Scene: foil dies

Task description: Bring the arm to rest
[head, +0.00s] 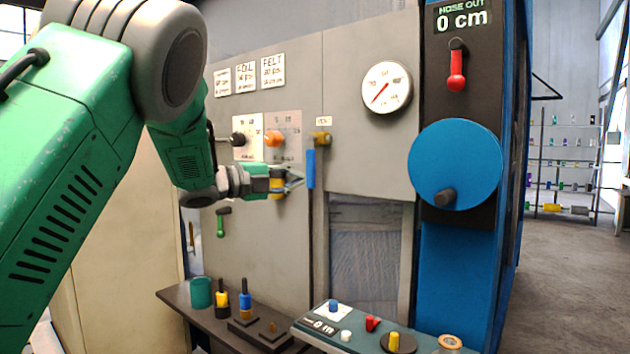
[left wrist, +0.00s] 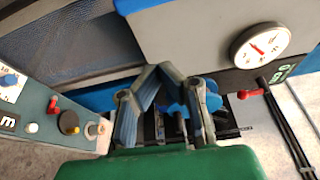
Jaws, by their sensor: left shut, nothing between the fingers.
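My green left arm (head: 70,190) comes in from the left in the head view and reaches toward the grey machine panel (head: 350,150). My left gripper (head: 298,182) is shut and empty. Its tips look close to the blue lever handle (head: 311,168) on the panel; I cannot tell whether they touch it. In the left wrist view the left gripper (left wrist: 162,72) has its grey-blue fingers drawn together, with nothing between them. My right gripper is in neither view.
A round gauge (head: 387,87), a red lever (head: 456,75) and a blue wheel (head: 455,163) are on the machine at right. Below stand a dark shelf (head: 185,304) with coloured pieces and a control box (head: 318,325) with knobs. Open floor (head: 575,270) lies at far right.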

